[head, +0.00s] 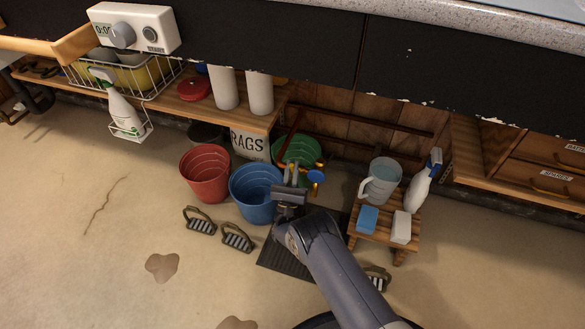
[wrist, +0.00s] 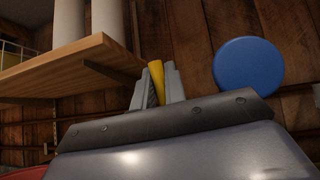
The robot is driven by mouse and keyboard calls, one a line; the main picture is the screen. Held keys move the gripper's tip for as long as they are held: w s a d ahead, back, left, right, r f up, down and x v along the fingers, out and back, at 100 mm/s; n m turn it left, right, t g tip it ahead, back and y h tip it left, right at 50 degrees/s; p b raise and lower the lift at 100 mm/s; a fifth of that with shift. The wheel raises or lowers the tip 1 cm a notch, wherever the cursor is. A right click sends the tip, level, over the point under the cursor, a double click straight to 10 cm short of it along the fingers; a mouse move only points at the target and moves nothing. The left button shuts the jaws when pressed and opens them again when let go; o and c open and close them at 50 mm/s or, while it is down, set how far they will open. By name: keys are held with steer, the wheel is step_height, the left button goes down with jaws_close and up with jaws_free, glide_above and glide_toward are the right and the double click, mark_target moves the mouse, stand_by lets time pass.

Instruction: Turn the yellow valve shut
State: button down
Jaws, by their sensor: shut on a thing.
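The yellow valve (wrist: 157,82) shows in the wrist view as a narrow upright yellow piece between the two grey fingers of my gripper (wrist: 158,88). The fingers are shut on it, one on each side. Most of the valve is hidden by the fingers and the gripper body. In the head view my gripper (head: 291,170) is above the blue bucket's right side, in front of the green bucket, and the valve's grip cannot be made out clearly there.
A round blue knob (wrist: 248,66) is close to the right of my gripper; it also shows in the head view (head: 316,176). Blue (head: 252,195), red (head: 204,174) and green (head: 308,150) buckets stand nearby. A wooden stool (head: 385,238) with a jug is at right. Open floor lies at left.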

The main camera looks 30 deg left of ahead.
steer(key=shift+d, duration=0.1)
steer(key=c, duration=1.5)
jaws_free()
steer(key=shift+o, duration=0.2)
steer(key=v, duration=1)
steer(key=shift+s+f, duration=0.3)
